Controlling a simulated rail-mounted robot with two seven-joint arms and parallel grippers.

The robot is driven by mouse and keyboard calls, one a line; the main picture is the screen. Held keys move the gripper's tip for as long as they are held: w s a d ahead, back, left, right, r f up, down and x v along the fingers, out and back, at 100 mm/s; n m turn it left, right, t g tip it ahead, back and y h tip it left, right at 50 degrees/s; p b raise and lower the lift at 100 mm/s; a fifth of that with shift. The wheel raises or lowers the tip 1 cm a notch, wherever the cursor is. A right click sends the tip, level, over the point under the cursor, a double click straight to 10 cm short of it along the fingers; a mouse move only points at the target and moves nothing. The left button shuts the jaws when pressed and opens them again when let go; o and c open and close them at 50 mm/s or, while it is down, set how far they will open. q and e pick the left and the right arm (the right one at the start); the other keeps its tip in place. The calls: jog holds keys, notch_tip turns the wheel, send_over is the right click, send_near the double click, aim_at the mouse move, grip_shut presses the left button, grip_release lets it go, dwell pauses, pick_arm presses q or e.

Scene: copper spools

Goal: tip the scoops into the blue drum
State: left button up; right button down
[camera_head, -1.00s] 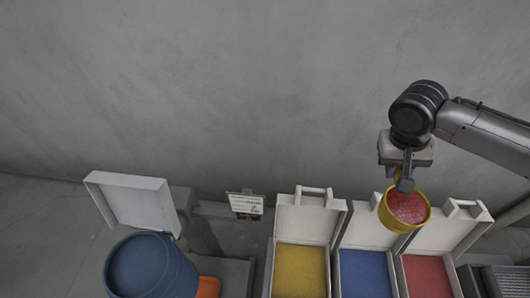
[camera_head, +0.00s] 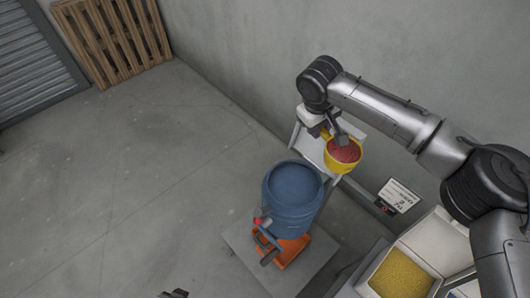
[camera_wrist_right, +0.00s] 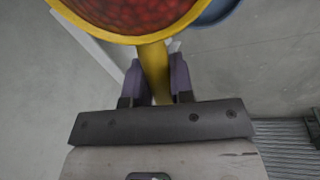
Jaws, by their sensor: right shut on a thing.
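My right gripper (camera_head: 330,132) is shut on the handle of a yellow scoop (camera_head: 344,164). Red grains fill the scoop, and it looks about upright. In the right wrist view the yellow handle (camera_wrist_right: 155,75) sits between two purple-grey fingers, below the scoop (camera_wrist_right: 130,38). The blue drum (camera_head: 291,222) stands left of and below the scoop in the head view. Its inside looks plain blue, and I cannot see any grains there. The drum's edge (camera_wrist_right: 217,10) shows at the top right of the wrist view. My left gripper does not clearly show.
The drum stands on an orange base (camera_head: 291,251) over a grey platform (camera_head: 318,272). A white panel (camera_head: 309,146) is behind it. A sign (camera_head: 399,195) and a bin of yellow grains (camera_head: 402,274) are at the right. Left floor is clear, with a wooden pallet (camera_head: 112,40) against the wall.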

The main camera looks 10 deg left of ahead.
jog(key=w+a+f+n+y+p, duration=0.15)
jog(key=a+f+n, duration=0.45)
jog(key=a, duration=0.6)
jog(key=s+a+f+n+t+b, duration=0.1)
jog(key=s+a+f+n, duration=0.15)
jog(key=f, duration=0.35)
jog(key=s+a+f+n+b, duration=0.1)
jog(key=a+f+n, duration=0.15)
jog(key=f, duration=0.45)
jog(key=d+r+m+y+p, duration=0.2)
jog(key=d+r+y, duration=0.3)
jog(key=r+y, duration=0.55)
jog(key=d+f+t+y+b, duration=0.1)
jog(key=d+y+b, duration=0.3)
jog(key=b, duration=0.9)
jog(key=d+f+m+y+b, duration=0.1)
jog(key=d+f+y+b, duration=0.2)
jog(key=b, duration=1)
jog(key=d+y, duration=0.1)
jog(key=y, duration=0.1)
jog(key=shift+d+f+t+y, duration=0.2)
jog(key=shift+d+t+y, duration=0.1)
jog(key=shift+d+t, duration=0.1)
